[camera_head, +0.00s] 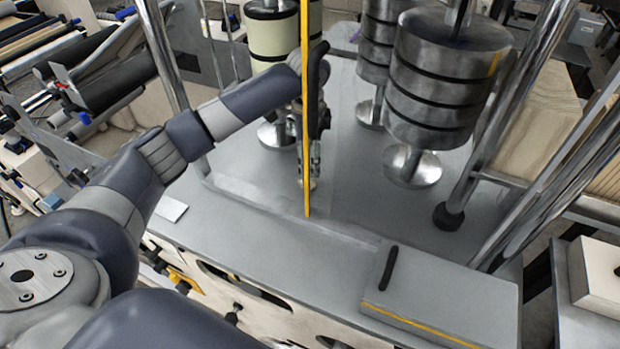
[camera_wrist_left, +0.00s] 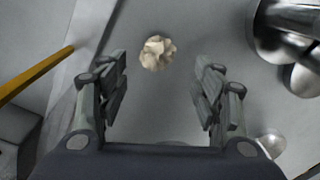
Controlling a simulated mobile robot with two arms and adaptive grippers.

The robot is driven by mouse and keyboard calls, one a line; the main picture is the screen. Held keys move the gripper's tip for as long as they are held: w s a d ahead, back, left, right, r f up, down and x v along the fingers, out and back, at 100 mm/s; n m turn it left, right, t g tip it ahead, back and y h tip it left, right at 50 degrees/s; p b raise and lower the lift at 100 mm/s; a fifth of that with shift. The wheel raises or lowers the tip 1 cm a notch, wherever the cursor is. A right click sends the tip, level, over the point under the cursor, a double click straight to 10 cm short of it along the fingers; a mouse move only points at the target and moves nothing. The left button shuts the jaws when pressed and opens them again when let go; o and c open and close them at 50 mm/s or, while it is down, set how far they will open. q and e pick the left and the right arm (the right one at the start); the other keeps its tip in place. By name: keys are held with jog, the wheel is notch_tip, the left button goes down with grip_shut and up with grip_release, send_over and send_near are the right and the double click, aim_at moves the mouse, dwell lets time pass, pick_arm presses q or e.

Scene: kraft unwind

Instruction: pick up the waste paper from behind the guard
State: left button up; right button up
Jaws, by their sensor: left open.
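The waste paper (camera_wrist_left: 157,52) is a crumpled cream ball on the grey deck in the left wrist view. It lies just beyond my left gripper's fingertips, between their lines. My left gripper (camera_wrist_left: 162,82) is open, with nothing between its fingers. In the head view my left gripper (camera_head: 311,172) points down at the deck behind the yellow upright bar (camera_head: 306,110), which partly covers it. The bar seems to be the guard's edge; it also shows at the left of the wrist view (camera_wrist_left: 36,76). My right gripper is not seen.
Stacked metal cylinders (camera_head: 446,75) hang over the deck (camera_head: 255,215) to the right, with a round metal foot (camera_head: 412,166) below. A cream roller (camera_head: 272,38) stands behind my left gripper. Slanted chrome posts (camera_head: 163,55) flank the area. A grey box (camera_head: 440,290) sits front right.

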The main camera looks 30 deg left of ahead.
pick_arm(q)
jog(key=shift+s+a+f, duration=0.1)
jog(key=shift+s+f, duration=0.05)
jog(key=shift+f, duration=0.55)
jog(key=shift+f+p, duration=0.35)
jog(key=shift+p, duration=0.05)
notch_tip(320, 180, down, 4)
jog(key=shift+r+p, duration=0.1)
jog(key=shift+p, duration=0.7)
jog(key=shift+f, duration=0.45)
jog(key=c, duration=0.8)
